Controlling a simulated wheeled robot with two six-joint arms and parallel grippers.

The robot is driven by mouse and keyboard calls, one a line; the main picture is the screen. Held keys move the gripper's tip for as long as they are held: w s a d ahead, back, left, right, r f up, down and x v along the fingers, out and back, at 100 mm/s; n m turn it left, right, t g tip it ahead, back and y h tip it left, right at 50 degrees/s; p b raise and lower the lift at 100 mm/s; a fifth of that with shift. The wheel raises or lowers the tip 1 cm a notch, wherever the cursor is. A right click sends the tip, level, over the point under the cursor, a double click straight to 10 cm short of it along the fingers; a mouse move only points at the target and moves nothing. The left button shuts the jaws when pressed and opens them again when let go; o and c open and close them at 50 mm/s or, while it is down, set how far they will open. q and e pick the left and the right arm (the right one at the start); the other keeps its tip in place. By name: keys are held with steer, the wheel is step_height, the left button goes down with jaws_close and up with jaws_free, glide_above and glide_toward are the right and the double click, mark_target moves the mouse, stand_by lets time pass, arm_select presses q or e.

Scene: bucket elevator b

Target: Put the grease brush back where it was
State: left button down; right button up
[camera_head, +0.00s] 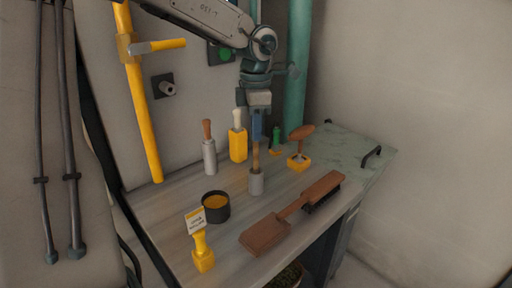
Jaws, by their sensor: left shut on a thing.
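My left gripper (257,134) points down over the bench and is shut on the top of an upright wooden handle (255,158), which I take to be the grease brush. Its lower end meets a grey cup-like piece (256,183) at the bench top; I cannot tell whether this is a holder or part of the brush. Bristles are hidden. A black pot of yellow-brown grease (216,207) stands to the left and nearer. My right gripper is not in view.
Behind are a brown-handled tool in a grey holder (209,157) and a pale-handled one in a yellow holder (238,146). A yellow block (299,162) holds a brown-topped tool. A long wooden brush (290,212) and yellow sign stand (202,255) occupy the front. A yellow pipe (138,95) rises left.

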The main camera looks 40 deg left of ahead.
arm_select(q)
glide_above(256, 168)
steer(key=f, duration=0.4)
steer(key=shift+w+a+f, duration=0.1)
steer(key=shift+w+a, duration=0.2)
steer(key=shift+a, duration=0.05)
steer(key=shift+d, duration=0.1)
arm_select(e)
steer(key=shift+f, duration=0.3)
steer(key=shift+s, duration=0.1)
arm_select(q)
steer(key=c, duration=1.4)
jaws_free()
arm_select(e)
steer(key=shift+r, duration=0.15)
